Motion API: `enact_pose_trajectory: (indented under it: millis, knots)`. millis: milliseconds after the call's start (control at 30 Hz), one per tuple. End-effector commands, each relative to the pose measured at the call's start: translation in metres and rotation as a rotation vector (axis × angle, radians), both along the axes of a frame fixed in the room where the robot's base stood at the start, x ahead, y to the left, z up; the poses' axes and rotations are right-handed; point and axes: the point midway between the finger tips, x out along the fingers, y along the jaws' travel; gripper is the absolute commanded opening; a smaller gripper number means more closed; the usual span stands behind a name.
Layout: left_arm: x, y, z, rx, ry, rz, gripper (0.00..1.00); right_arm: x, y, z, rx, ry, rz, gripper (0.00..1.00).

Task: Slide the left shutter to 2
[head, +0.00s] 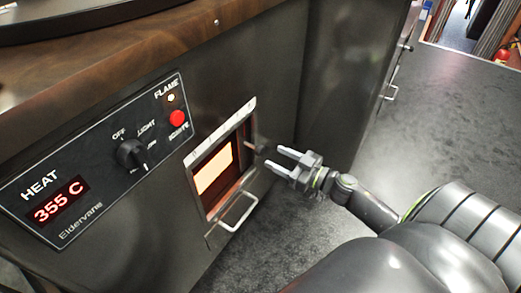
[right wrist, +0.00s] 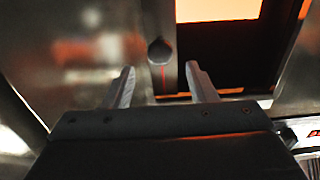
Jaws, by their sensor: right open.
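A lit opening (head: 214,168) in the dark front of the oven glows orange inside a metal frame. A grey metal strip (right wrist: 160,18) with a dark knob (right wrist: 160,52) and a thin red line below it stands beside the opening in the right wrist view; I take it for the shutter. My right gripper (head: 275,157) is open and empty in front of the opening's right side. In the right wrist view, its fingertips (right wrist: 160,80) lie either side of the knob's line; contact cannot be told. No number scale is readable. My left gripper is out of view.
A control panel (head: 100,160) reads HEAT 355 C, with a black dial (head: 131,153) and a red button (head: 177,118). A metal handle (head: 240,212) juts out below the opening.

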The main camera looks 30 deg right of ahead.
Motion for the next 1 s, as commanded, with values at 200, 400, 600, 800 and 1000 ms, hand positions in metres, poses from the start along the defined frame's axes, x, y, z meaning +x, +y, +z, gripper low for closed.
enact_pose_trajectory:
  millis: [200,400,600,800,1000]
  knots:
    - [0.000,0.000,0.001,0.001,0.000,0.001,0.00,0.030,0.012,0.001,0.001,-0.003,-0.001,0.52]
    - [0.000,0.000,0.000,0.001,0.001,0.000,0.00,0.052,0.022,0.000,0.002,-0.001,0.000,0.52]
    - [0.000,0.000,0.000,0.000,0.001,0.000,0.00,0.062,0.026,0.000,0.001,0.000,0.000,0.52]
    - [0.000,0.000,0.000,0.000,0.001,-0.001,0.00,0.062,0.026,0.000,0.000,0.001,0.000,0.52]
    - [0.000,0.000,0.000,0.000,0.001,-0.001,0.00,0.062,0.026,0.000,0.000,0.001,0.000,0.36]
